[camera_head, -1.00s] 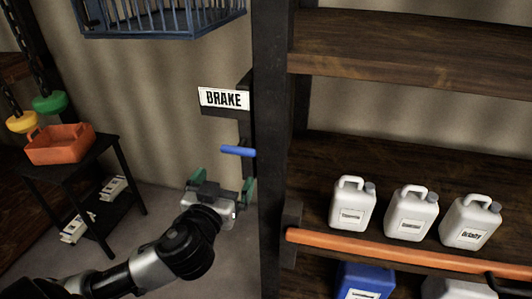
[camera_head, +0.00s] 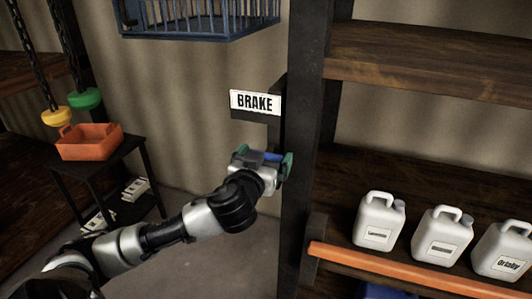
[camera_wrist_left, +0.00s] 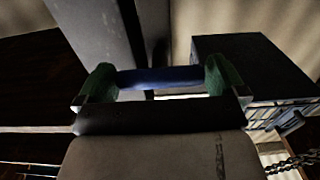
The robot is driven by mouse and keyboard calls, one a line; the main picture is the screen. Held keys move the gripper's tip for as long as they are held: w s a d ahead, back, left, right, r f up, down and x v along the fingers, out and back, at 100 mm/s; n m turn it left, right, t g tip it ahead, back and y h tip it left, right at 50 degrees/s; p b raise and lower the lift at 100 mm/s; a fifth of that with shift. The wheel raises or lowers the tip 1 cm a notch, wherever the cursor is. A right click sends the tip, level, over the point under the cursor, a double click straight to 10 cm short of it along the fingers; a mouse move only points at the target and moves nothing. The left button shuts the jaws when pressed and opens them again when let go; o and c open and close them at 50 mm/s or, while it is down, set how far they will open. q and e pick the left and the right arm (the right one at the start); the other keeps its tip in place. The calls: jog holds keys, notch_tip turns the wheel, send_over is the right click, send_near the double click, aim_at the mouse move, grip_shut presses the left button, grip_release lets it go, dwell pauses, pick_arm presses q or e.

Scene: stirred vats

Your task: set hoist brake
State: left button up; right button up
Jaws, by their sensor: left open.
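The blue brake handle (camera_head: 262,156) sticks out from the dark post, below the white BRAKE sign (camera_head: 255,102). My left gripper (camera_head: 264,162) is at the handle and hides part of it in the head view. In the left wrist view the blue handle (camera_wrist_left: 160,78) lies crosswise between the two green fingertips (camera_wrist_left: 160,82) of my left gripper. The jaws are open, one finger near each end of the handle. I cannot tell whether they touch it. My right gripper is not in view.
A dark post (camera_head: 305,130) stands just right of the handle. Shelves (camera_head: 430,60) to the right hold white jugs (camera_head: 378,220) behind an orange bar (camera_head: 420,268). A blue cage (camera_head: 200,18) hangs above. An orange bin (camera_head: 88,142) sits on a black stand at left.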

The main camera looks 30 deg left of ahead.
pick_arm(q)
jog(key=shift+w, duration=0.3)
jog(key=shift+a, duration=0.1)
jog(key=c, duration=0.7)
jog(key=shift+o, duration=0.2)
